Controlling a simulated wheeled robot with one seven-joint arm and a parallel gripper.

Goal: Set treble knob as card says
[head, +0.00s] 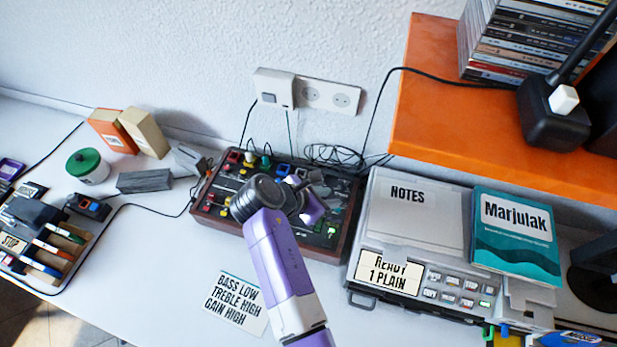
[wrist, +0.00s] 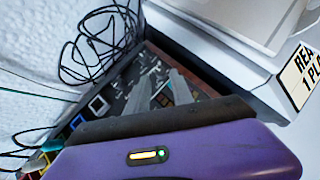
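The card (head: 236,303) lies on the white table and reads "BASS LOW / TREBLE HIGH / GAIN HIGH". The mixer (head: 222,205) is a dark panel in a reddish-brown case, with coloured knobs and buttons. My arm covers its middle, and I cannot pick out the treble knob or read its setting. My gripper (wrist: 160,76) is over the panel, with its two grey fingers apart and pointing down at it. Panel parts show between the fingers in the wrist view; whether a knob sits between them is unclear. The mixer also shows there (wrist: 130,77).
A grey device (head: 360,240) with a "READY 1 PLAIN" display stands right of the mixer, under an orange shelf (head: 480,150). Loose black cables (head: 335,154) lie behind the mixer. A grey block (head: 145,181) is to its left.

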